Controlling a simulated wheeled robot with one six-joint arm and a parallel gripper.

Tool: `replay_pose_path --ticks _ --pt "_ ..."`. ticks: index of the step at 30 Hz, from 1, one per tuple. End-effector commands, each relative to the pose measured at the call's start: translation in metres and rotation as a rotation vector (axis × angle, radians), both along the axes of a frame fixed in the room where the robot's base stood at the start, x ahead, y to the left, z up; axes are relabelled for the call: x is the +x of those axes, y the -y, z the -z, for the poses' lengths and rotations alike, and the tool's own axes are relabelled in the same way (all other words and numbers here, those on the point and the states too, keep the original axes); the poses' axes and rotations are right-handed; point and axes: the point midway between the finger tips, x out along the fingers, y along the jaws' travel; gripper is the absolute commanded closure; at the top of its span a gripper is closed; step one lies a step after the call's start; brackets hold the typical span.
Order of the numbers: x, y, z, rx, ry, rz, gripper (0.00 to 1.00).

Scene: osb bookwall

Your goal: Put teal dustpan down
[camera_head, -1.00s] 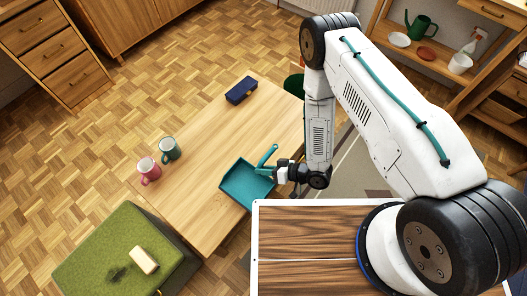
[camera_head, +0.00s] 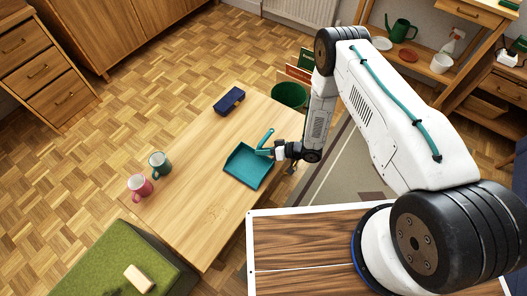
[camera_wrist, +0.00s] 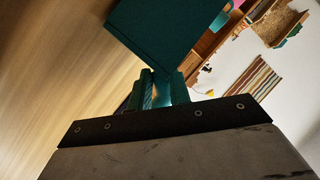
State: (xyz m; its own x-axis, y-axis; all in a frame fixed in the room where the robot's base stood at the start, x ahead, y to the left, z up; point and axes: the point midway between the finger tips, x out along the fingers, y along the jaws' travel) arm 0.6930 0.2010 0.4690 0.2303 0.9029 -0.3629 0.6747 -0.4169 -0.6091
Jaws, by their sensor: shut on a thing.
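The teal dustpan (camera_head: 246,168) is at the right part of the low wooden table (camera_head: 205,185) in the head view, its handle pointing up and to the right. My gripper (camera_head: 272,153) is shut on the dustpan by its handle side, at the table's right edge. In the wrist view the dustpan's broad pan (camera_wrist: 160,35) extends beyond my gripper (camera_wrist: 160,92), with the wooden surface to its left. I cannot tell whether the pan touches the tabletop.
A pink mug (camera_head: 140,186) and a green mug (camera_head: 159,164) stand at the table's left edge. A dark blue object (camera_head: 229,100) lies near the far edge. A green bin (camera_head: 289,96) stands beyond the table. The tabletop's middle and near part are clear.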

Motion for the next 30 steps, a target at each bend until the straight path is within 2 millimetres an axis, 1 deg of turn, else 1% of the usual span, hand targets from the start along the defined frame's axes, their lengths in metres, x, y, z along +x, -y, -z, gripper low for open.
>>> replay_pose_path --ticks 10,11,12,13,23,26,30 --pt "0.000 0.000 0.004 0.001 0.000 0.001 1.00" --pt "0.000 0.000 0.003 0.001 0.000 0.001 0.73" --pt "0.000 0.000 0.003 0.001 0.000 0.001 0.61" --pt "0.000 0.000 0.003 0.001 0.000 0.001 0.59" --pt "0.000 0.002 0.001 0.001 0.000 0.002 0.59" --pt "-0.002 0.013 -0.003 0.000 -0.001 0.006 0.59" --pt "-0.008 0.038 -0.013 0.000 -0.001 0.007 0.59"
